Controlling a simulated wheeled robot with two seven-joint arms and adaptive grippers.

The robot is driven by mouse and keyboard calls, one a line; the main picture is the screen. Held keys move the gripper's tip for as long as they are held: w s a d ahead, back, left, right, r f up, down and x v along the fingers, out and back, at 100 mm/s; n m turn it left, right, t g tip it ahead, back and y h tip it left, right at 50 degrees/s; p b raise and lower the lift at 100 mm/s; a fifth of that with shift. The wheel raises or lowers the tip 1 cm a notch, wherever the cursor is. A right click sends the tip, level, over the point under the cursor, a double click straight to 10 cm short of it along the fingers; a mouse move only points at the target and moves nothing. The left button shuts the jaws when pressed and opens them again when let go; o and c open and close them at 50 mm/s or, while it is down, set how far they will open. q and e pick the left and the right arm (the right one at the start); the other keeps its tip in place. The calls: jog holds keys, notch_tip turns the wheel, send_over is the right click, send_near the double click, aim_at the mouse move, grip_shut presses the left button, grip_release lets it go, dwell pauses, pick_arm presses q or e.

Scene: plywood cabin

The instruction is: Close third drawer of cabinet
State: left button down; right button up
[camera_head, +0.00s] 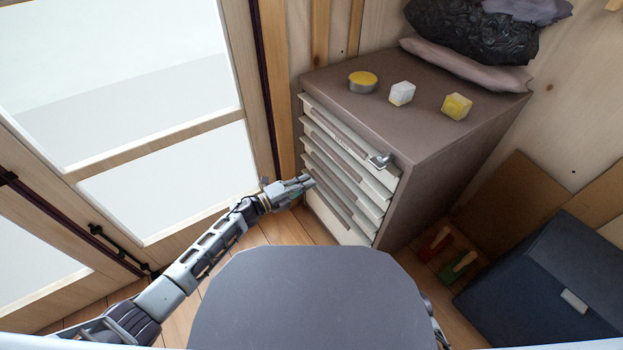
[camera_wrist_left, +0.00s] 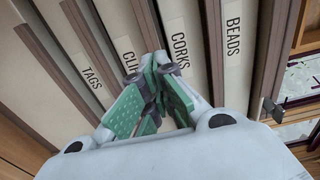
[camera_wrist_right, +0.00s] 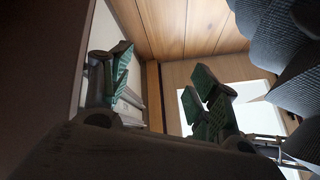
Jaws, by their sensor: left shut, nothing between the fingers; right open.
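The grey-brown cabinet (camera_head: 440,145) stands at centre right, with a stack of pale drawer fronts on its left-facing side. In the left wrist view, labels read TAGS, CLI (partly covered), CORKS (camera_wrist_left: 180,52) and BEADS (camera_wrist_left: 233,40). The fronts look slightly stepped; I cannot tell how far the third drawer stands out. My left gripper (camera_head: 308,182) is shut and empty, its tips at the drawer fronts near the CLI and CORKS labels. It also shows in the left wrist view (camera_wrist_left: 158,90); contact is unclear. My right gripper (camera_wrist_right: 163,90) is open and empty, low beside a dark surface.
A dark blue box (camera_head: 545,285) stands at right. Glazed doors are left.

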pick_arm(q)
jog(key=p+v, duration=0.1)
jog(key=v, duration=0.6)
jog(key=shift+p, duration=0.4)
pick_arm(e)
jog(key=shift+n+g+h, duration=0.3)
jog(key=shift+g, duration=0.1)
jog(key=r, duration=0.4)
jog(key=shift+s+d+r, duration=0.1)
jog(key=shift+s+d, duration=0.05)
jog(key=shift+d, duration=0.15)
